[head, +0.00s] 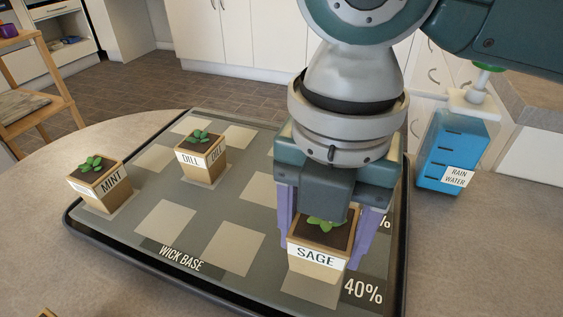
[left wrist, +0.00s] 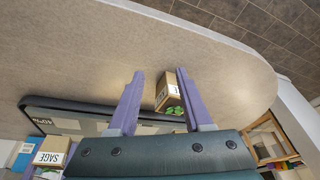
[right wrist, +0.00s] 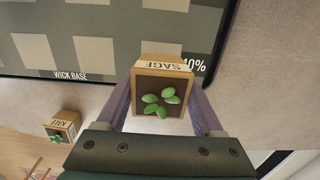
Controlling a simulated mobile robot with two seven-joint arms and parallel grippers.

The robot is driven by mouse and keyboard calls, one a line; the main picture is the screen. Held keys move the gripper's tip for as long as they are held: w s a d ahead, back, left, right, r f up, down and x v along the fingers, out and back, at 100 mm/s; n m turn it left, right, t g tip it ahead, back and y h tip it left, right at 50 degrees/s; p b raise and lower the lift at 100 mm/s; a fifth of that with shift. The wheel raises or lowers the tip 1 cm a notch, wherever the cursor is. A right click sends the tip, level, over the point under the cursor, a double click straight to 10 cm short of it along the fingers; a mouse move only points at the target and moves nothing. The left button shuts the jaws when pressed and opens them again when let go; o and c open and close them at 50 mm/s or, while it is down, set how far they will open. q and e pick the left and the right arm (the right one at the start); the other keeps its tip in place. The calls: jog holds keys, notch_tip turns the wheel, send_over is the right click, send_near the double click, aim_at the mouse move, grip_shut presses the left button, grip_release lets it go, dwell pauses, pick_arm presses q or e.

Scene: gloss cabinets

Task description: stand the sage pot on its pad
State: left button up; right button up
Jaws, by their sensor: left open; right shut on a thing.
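The sage pot (head: 318,256) is a square tan pot with green leaves and a SAGE label. My right gripper (head: 328,225) is shut on it, and it stays upright between the fingers. A pale square pad (head: 310,291) shows just below and in front of the pot on the dark tray; I cannot tell whether they touch. In the right wrist view the sage pot (right wrist: 162,93) sits between the fingers (right wrist: 163,110). My left gripper (left wrist: 160,100) is open; another tan pot (left wrist: 168,90) appears between its fingers, not gripped. The sage pot (left wrist: 50,152) also shows there.
The wick base tray (head: 150,258) holds the mint pot (head: 98,185), the dill pot (head: 202,157) and several bare pads. A kale pot (right wrist: 63,125) stands on the table off the tray. A blue rain water bottle (head: 455,150) stands right of the tray.

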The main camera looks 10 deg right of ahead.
aim_at(325, 223)
pick_arm(q)
jog(key=shift+d+f+b, duration=0.2)
jog(key=shift+f+b, duration=0.15)
jog(key=shift+f, duration=0.15)
pick_arm(e)
jog(key=shift+f, duration=1.75)
jog(key=shift+f, duration=0.2)
jog(key=o, duration=1.4)
pick_arm(q)
jog(key=shift+a, duration=0.1)
pick_arm(e)
jog(key=shift+o, duration=0.2)
notch_tip(325, 223, up, 12)
jog(key=p, duration=0.3)
jog(key=shift+f, duration=0.25)
jog(key=shift+r, duration=0.5)
pick_arm(q)
notch_tip(325, 223, up, 3)
